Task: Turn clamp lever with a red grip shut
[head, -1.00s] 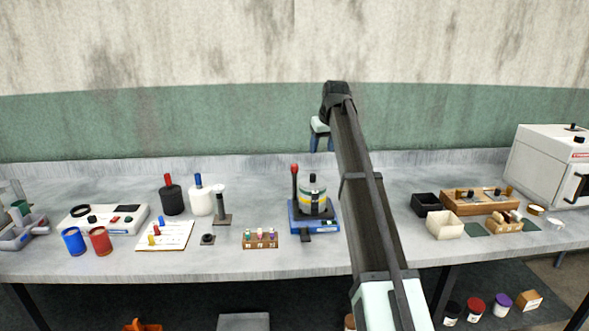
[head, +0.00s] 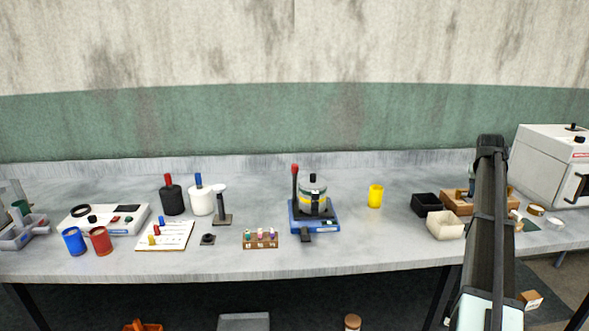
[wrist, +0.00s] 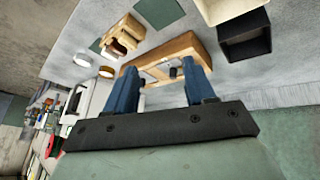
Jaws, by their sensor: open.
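The clamp lever (head: 295,185) stands upright with its red grip (head: 294,169) at the top. It is at the left of a clamp on a blue base (head: 315,228), near the middle of the bench in the head view. The clamp carries a round, clear and yellow piece under a dark knob (head: 312,178). My gripper (wrist: 160,76) is open and empty in the wrist view, its blue fingers over the wooden tray. It is far to the right of the lever, and my arm mostly hides it in the head view. The lever is not in the wrist view.
A yellow cup (head: 375,196) stands right of the clamp. A small rack of coloured pegs (head: 261,239) sits front left of it. Black (head: 426,203) and cream (head: 445,225) bins and a wooden tray (head: 452,207) stand farther right. Bench space around the lever is mostly clear.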

